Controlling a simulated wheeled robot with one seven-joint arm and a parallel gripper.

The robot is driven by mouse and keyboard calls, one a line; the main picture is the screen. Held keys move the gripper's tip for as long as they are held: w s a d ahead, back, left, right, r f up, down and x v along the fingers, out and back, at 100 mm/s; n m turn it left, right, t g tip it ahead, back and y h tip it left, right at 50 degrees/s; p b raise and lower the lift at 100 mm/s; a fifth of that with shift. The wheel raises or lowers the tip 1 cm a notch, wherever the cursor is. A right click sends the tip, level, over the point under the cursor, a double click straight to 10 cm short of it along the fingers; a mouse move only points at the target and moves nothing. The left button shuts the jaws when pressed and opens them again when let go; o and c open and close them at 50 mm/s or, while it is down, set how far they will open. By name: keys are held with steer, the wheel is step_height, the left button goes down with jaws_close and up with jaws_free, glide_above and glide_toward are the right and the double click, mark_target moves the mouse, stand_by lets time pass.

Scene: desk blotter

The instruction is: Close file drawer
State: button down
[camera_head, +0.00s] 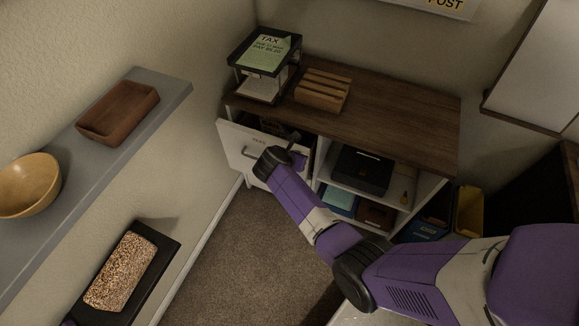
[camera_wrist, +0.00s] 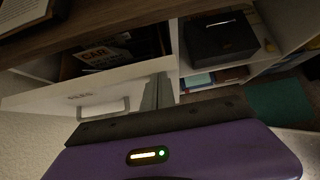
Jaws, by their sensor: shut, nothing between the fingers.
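The white file drawer (camera_head: 233,139) is pulled partly out of the left side of the wood-topped cabinet. Its front and bar handle (camera_wrist: 103,108) show in the wrist view, with dark contents and a folder marked "CAR" (camera_wrist: 98,56) inside. My gripper (camera_head: 296,137) is shut and empty at the drawer's right end, with my wrist covering part of the drawer in the head view. In the wrist view the grey fingers (camera_wrist: 158,92) overlap the right end of the drawer front, right of the handle. I cannot tell whether they touch it.
The cabinet top (camera_head: 390,105) holds a black paper tray (camera_head: 236,58) and a wooden rack (camera_head: 322,92). Open shelves to the right hold a black box (camera_head: 362,170). Blue and yellow bins (camera_head: 468,208) stand beside the cabinet. A grey shelf (camera_head: 170,86) runs along the left wall. Carpet is clear before the drawer.

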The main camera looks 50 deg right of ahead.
steer(key=w+d, duration=0.2)
steer(key=d, duration=0.4)
steer(key=shift+b, duration=0.35)
steer(key=shift+d, duration=0.1)
